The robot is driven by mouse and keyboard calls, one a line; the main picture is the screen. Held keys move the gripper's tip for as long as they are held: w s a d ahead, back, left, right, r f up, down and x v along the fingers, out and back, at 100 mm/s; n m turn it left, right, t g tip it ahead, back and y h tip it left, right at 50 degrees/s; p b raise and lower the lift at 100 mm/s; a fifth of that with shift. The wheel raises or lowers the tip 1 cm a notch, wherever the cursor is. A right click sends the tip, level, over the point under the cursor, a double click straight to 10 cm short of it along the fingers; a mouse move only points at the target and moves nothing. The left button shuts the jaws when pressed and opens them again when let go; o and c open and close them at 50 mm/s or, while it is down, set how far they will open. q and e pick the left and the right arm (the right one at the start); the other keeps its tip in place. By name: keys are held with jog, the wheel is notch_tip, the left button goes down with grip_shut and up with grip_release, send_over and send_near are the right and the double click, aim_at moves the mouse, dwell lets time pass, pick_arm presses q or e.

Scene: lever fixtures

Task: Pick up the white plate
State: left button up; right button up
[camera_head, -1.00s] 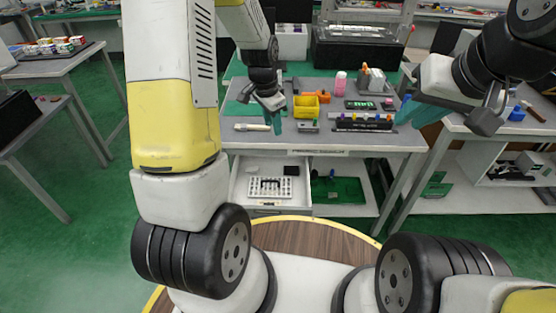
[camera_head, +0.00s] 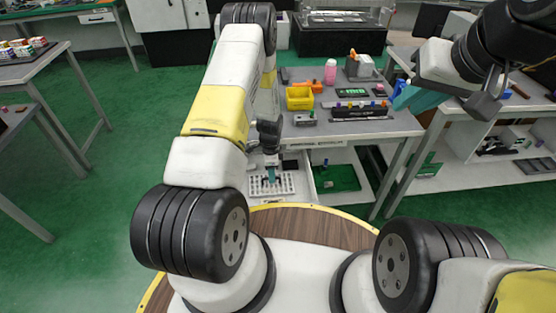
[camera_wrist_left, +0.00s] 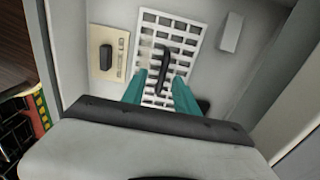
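The white plate (camera_head: 286,184) is a slotted grid lying in the open drawer below the table. It also shows in the left wrist view (camera_wrist_left: 187,37), with a black handle (camera_wrist_left: 163,68) standing near its middle. My left gripper (camera_head: 270,176) is over the plate in the drawer. In the left wrist view its teal fingers (camera_wrist_left: 160,92) are spread apart, one on each side of the handle's near end, with a gap visible. Whether they touch the plate is unclear. My right gripper (camera_head: 418,98) is raised at the table's right side, away from the plate; its finger gap is not clear.
The drawer (camera_wrist_left: 252,62) has walls close on both sides. A beige block with a black knob (camera_wrist_left: 108,52) and a small white block (camera_wrist_left: 231,32) lie beside the plate. The table above holds a yellow bin (camera_head: 299,98), a pink bottle (camera_head: 330,72) and a black rack (camera_head: 360,111).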

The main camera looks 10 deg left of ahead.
pick_arm(q)
notch_tip(320, 180, down, 4)
jog(key=shift+w+a+r, duration=0.1)
grip_shut()
dwell(1.5)
